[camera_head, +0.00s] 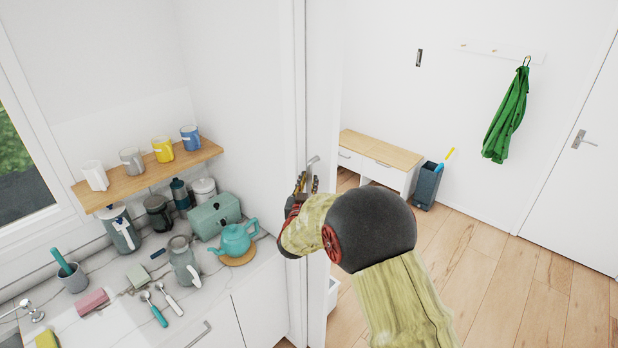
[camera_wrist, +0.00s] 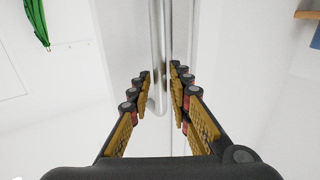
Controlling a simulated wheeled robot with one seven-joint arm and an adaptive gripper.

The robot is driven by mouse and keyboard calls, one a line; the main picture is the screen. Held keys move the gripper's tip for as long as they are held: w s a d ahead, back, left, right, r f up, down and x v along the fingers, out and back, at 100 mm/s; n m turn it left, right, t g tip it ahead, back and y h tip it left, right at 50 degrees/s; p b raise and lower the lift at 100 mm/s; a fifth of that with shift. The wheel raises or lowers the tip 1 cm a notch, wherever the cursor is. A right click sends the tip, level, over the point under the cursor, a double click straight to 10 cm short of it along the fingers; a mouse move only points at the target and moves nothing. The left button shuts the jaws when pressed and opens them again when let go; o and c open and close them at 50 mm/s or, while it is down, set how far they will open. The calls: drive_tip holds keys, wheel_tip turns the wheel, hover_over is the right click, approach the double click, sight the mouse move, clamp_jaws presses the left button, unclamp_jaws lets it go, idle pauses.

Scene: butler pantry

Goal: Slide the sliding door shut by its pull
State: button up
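The white sliding door (camera_head: 322,90) stands edge-on beside the wall end, right of the counter, with the room beyond open to view. Its pull (camera_head: 313,160) is a metal bar; in the wrist view the pull (camera_wrist: 157,50) runs upright and ends low between the fingers. My gripper (camera_head: 306,184) is at the pull, seen from behind my arm. In the wrist view my gripper (camera_wrist: 160,78) is open, one finger on each side of the bar, with gaps visible. Contact with the pull cannot be made out. My arm hides the lower part of the door.
Left is a counter with a teal teapot (camera_head: 236,240), a jug (camera_head: 184,262) and a green toaster (camera_head: 214,214), under a mug shelf (camera_head: 150,174). Beyond the doorway are a bench (camera_head: 380,150), a bin (camera_head: 427,186) and open wooden floor (camera_head: 500,270).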

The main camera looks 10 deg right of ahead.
drive_tip(key=shift+x, duration=1.1)
drive_tip(key=shift+c, duration=1.1)
clamp_jaws()
